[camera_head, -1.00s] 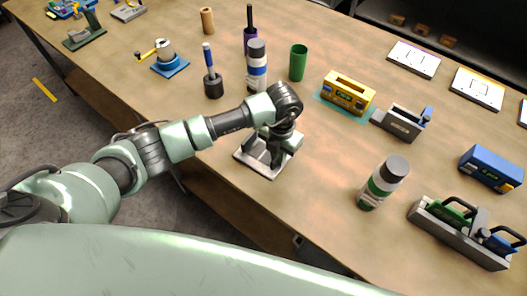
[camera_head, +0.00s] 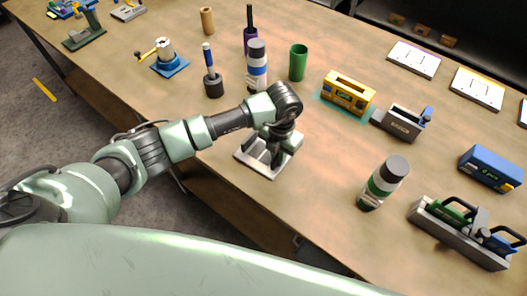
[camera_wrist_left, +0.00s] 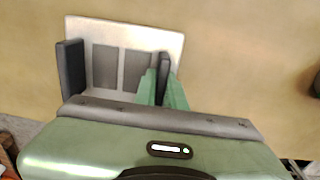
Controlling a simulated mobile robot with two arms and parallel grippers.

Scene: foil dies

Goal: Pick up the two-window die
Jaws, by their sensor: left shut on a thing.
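The two-window die is a pale metal plate (camera_head: 270,174) near the front edge of the table, below my left arm. In the left wrist view, its plate (camera_wrist_left: 115,34) has two dark grey rectangular windows side by side and a dark upright piece at its left and right. My left gripper (camera_head: 278,148) is over the die. In the left wrist view, its green fingers (camera_wrist_left: 162,90) are shut around the dark upright on the right. The wrist body hides the near part of the die. I cannot tell whether the plate still touches the table.
A blue-labelled bottle (camera_head: 256,66), a green cup (camera_head: 298,63) and a dark stamp (camera_head: 212,84) stand behind. A yellow block (camera_head: 348,94) and a grey holder (camera_head: 401,123) lie to the right. A green-labelled bottle (camera_head: 382,182) stands nearer. The table between is bare.

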